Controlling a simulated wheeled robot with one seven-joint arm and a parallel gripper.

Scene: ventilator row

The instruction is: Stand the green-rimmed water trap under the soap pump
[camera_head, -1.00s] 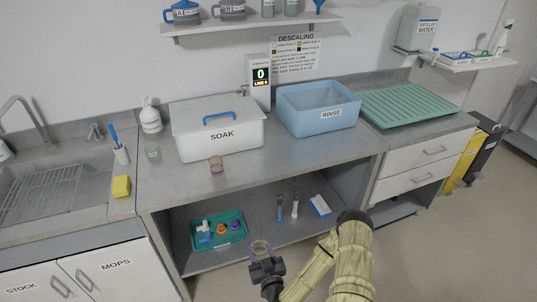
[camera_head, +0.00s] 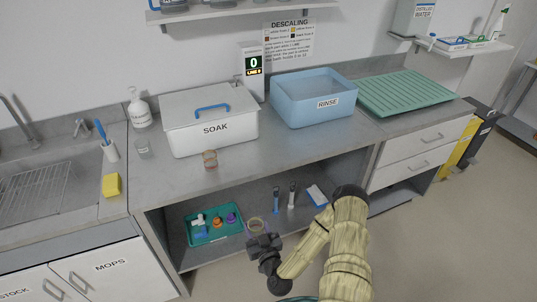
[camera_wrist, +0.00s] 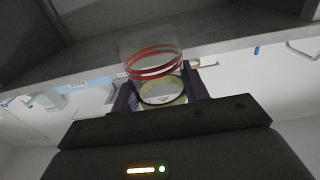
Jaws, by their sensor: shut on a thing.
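My gripper (camera_head: 260,238) is shut on a small clear jar (camera_head: 256,224), in front of the open lower shelf and below the counter edge. In the head view its rim looks tan. In the wrist view the jar (camera_wrist: 151,60) has red bands and a pale yellow-green round face between the fingers (camera_wrist: 160,92); I cannot tell whether its rim is green. The white soap pump (camera_head: 140,108) stands at the back left of the counter. A clear grey cup (camera_head: 142,147) stands just in front of it. Another jar, brownish (camera_head: 210,158), stands before the SOAK box.
The SOAK box (camera_head: 228,138) and blue RINSE tub (camera_head: 313,104) stand on the counter (camera_head: 280,153). A teal tray (camera_head: 192,238) of small parts and several tools lie on the lower shelf. A yellow sponge (camera_head: 111,185) is beside the sink. Counter front is mostly clear.

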